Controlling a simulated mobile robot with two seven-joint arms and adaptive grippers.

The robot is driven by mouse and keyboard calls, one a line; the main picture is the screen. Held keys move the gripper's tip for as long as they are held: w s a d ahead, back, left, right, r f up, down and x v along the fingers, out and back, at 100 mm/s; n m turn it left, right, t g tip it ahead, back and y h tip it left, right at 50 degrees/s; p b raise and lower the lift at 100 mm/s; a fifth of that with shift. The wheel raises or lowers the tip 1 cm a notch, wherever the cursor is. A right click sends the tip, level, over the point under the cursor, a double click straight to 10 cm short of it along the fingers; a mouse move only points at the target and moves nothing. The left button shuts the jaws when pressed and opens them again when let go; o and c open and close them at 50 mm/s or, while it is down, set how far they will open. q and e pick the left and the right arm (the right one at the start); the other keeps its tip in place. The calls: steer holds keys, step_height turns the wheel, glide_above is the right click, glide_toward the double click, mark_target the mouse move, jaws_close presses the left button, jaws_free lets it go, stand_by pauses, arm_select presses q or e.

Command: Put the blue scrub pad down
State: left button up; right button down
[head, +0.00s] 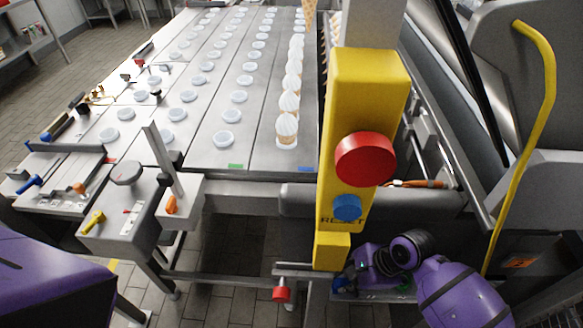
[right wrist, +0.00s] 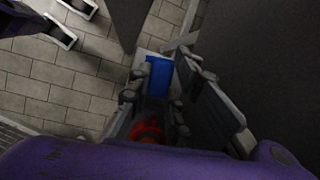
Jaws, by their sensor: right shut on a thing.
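The blue scrub pad (right wrist: 158,76) shows in the right wrist view between the two fingers of my right gripper (right wrist: 154,92), which is shut on it. In the head view my right gripper (head: 350,282) is low at the right, beside the foot of the yellow control post and close to a grey ledge (head: 376,296). Only a small dark blue patch shows at its tip there. I cannot tell whether the pad touches the ledge. My left gripper is out of view.
The yellow post (head: 363,100) with a red button (head: 365,159) and a blue button (head: 347,207) stands just left of my right arm. A conveyor (head: 200,140) with cups and cones lies beyond. A red knob (head: 281,291) sticks out below. Tiled floor lies underneath.

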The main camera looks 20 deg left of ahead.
steer(key=c, duration=1.7)
jaws_free()
steer(key=shift+d+f, duration=0.1)
steer(key=shift+f, duration=0.25)
steer(key=shift+o, duration=0.8)
steer(key=shift+w, duration=0.1)
steer(key=shift+r, duration=0.1)
steer(key=shift+f+b, duration=0.3)
steer(key=shift+b, duration=0.2)
steer(key=v, duration=0.8)
steer(key=shift+w+f+p, duration=0.1)
steer(key=shift+w+p, duration=0.25)
steer(key=shift+p, duration=0.05)
steer(key=shift+d, duration=0.1)
